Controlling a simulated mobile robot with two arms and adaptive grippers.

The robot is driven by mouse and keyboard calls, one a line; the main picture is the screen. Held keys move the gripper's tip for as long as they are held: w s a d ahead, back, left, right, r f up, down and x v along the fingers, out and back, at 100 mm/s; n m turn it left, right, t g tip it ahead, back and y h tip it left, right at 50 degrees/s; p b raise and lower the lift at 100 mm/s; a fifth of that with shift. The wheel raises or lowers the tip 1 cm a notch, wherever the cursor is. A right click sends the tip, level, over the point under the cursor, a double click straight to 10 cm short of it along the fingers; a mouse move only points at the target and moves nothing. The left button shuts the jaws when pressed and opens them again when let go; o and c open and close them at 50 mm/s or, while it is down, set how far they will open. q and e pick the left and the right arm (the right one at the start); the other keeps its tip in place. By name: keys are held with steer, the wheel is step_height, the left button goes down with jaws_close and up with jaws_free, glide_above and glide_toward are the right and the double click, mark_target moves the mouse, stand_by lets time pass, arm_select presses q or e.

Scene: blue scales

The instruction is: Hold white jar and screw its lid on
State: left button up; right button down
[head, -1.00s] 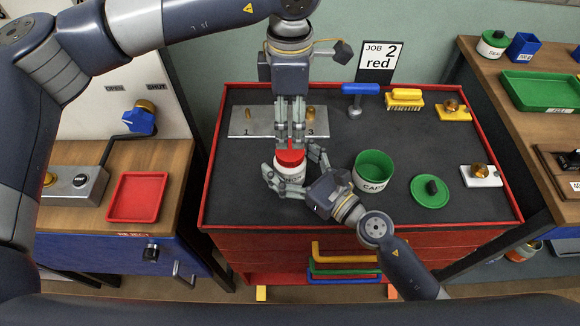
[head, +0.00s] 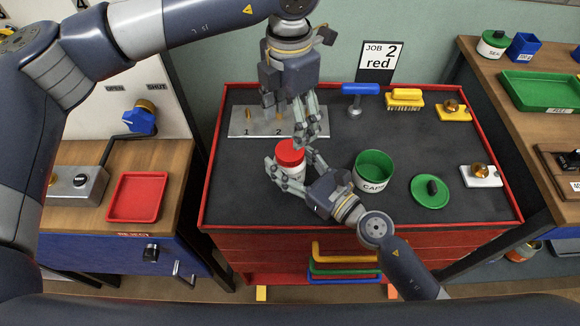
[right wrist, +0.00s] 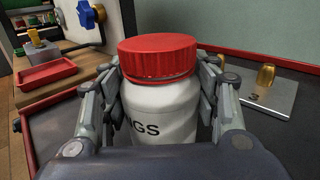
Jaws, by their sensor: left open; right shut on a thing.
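The white jar (right wrist: 160,112) stands upright on the dark bench top, with part of a dark label, "GS", showing in the right wrist view. The red lid (right wrist: 157,56) sits level on the jar's mouth; in the head view the lid (head: 290,152) also shows on top of the jar (head: 292,170). My right gripper (head: 289,176) is shut around the jar's body, one finger on each side. My left gripper (head: 311,138) is open and empty, just above and right of the lid, apart from it as far as I can tell.
A metal plate with numbered pegs (head: 240,122) is behind. A blue-handled tool (head: 358,98) and yellow brush (head: 404,98) stand at the back.

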mark_target(290, 150)
arm_select(q)
steer(key=shift+n, duration=0.8)
steer(key=shift+f, duration=4)
steer(key=shift+c, duration=0.5)
steer(key=c, duration=1)
steer(key=shift+m, duration=0.9)
steer(key=o, duration=1.2)
steer(key=shift+o, duration=0.2)
